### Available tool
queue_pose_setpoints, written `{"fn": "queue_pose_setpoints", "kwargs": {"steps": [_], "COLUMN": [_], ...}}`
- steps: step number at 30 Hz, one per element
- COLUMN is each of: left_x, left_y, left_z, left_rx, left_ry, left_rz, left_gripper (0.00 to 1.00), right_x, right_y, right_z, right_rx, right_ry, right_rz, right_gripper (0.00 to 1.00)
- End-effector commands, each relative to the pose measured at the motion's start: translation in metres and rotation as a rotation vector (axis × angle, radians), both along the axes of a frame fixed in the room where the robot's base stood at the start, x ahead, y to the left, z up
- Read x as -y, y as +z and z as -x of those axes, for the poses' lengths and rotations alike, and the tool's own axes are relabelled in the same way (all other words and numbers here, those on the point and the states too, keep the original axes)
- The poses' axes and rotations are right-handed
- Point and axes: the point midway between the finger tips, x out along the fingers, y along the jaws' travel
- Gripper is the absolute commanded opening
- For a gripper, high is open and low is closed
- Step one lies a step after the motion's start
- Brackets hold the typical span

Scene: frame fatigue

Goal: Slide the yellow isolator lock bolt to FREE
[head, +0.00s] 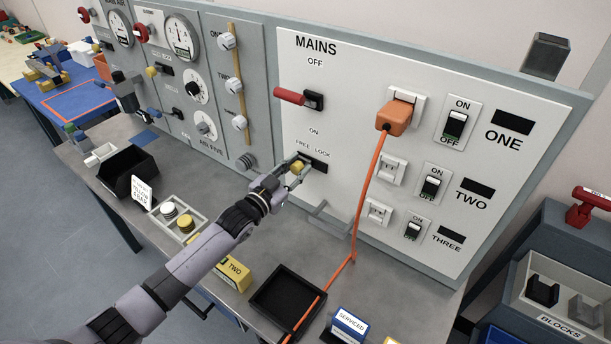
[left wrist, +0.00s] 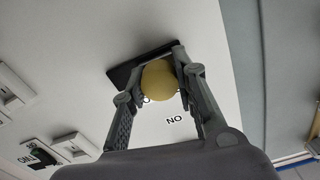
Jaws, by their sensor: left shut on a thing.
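The yellow isolator lock bolt (head: 297,168) has a round knob. It stands at a dark slot plate (head: 318,165) below the words FREE and LOCK on the white MAINS panel (head: 345,75). My left gripper (head: 295,169) is shut on the knob. In the left wrist view the yellow knob (left wrist: 159,80) is between the two fingers, in front of the dark plate (left wrist: 125,74). In the head view bare plate shows to the right of the knob, on the LOCK side. The bolt's exact place in the slot is partly hidden. My right gripper is out of view.
The red-handled mains switch (head: 290,96) is above the bolt. An orange plug (head: 394,117) trails a cable (head: 364,200) down to the right of the gripper. A black tray (head: 262,302) and a yellow block marked TWO (head: 234,273) are on the bench below.

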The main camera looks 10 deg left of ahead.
Motion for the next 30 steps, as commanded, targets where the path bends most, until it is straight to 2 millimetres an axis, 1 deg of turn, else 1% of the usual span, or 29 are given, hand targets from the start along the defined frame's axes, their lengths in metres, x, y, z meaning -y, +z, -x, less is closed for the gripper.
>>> {"fn": "queue_pose_setpoints", "kwargs": {"steps": [1, 8, 9, 18, 26, 30], "left_x": [-0.0042, -0.0055, -0.0056, -0.0046, -0.0037, -0.0061], "left_y": [-0.0011, 0.0, 0.0001, 0.0001, -0.0001, -0.0007], "left_z": [-0.0014, -0.0018, -0.0019, -0.0016, -0.0011, 0.0048], "left_rx": [-0.001, -0.003, -0.002, -0.002, -0.002, -0.003], "left_ry": [0.003, 0.005, 0.006, 0.005, 0.003, 0.004], "left_rz": [-0.001, 0.001, 0.001, 0.0, 0.001, 0.001], "left_gripper": [0.0, 0.0, 0.28, 0.48, 0.48, 0.48], "right_x": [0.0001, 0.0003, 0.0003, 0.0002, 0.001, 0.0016], "right_y": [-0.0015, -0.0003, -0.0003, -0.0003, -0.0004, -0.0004], "right_z": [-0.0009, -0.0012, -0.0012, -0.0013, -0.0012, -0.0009], "right_rx": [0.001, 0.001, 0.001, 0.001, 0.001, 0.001], "right_ry": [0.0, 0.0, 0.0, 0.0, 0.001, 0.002], "right_rz": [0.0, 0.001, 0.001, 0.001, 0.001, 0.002], "right_gripper": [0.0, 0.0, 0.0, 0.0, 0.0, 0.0]}}
